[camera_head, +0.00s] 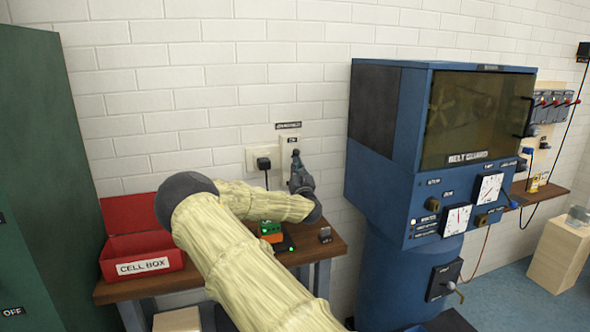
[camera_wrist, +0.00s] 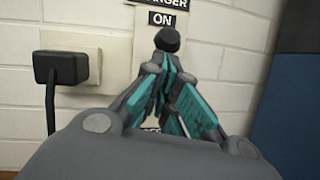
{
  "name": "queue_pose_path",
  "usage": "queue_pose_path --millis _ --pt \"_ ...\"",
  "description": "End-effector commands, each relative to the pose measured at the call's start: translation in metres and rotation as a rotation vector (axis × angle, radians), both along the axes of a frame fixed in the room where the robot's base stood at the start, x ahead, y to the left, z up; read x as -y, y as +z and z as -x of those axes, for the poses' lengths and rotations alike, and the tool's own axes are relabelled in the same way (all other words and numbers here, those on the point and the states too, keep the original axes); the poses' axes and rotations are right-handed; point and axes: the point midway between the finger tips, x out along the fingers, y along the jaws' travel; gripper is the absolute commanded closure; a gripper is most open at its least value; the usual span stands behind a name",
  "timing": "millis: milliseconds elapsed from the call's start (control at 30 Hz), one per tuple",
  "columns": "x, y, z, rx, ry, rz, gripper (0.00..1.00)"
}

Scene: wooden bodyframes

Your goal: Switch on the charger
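The charger switch is on a pale wall plate (camera_head: 290,147) under a dark label, with an ON sign (camera_wrist: 162,19) at its top. Its dark lever, with a round knob (camera_wrist: 167,40), points up just below ON. My gripper (camera_head: 298,163) is at the plate; in the wrist view its teal-lined fingers (camera_wrist: 168,66) converge on the lever just below the knob and look shut on it. The fingers hide the lever's lower part and most of the plate. The charger (camera_head: 272,232), with an orange and green block and green lights, sits on the bench, partly behind my arm.
A black plug (camera_wrist: 62,67) sits in the wall socket (camera_wrist: 88,46) left of the switch. A red CELL BOX bin (camera_head: 140,267) stands at the bench's left. A blue belt guard machine (camera_head: 383,180) stands close on the right. A small dark object (camera_head: 325,235) lies on the bench's right end.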

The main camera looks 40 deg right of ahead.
Motion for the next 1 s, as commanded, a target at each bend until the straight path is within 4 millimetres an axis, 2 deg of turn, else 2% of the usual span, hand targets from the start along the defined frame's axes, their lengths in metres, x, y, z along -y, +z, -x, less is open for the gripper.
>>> queue_pose_path --millis 300,700,1000 --pt "-0.013 -0.042 0.008 -0.01 0.0 -0.002 1.0" --pt "-0.049 -0.064 0.067 -0.013 -0.001 -0.004 1.0" --pt "-0.06 -0.07 0.087 -0.011 0.001 -0.005 1.0"
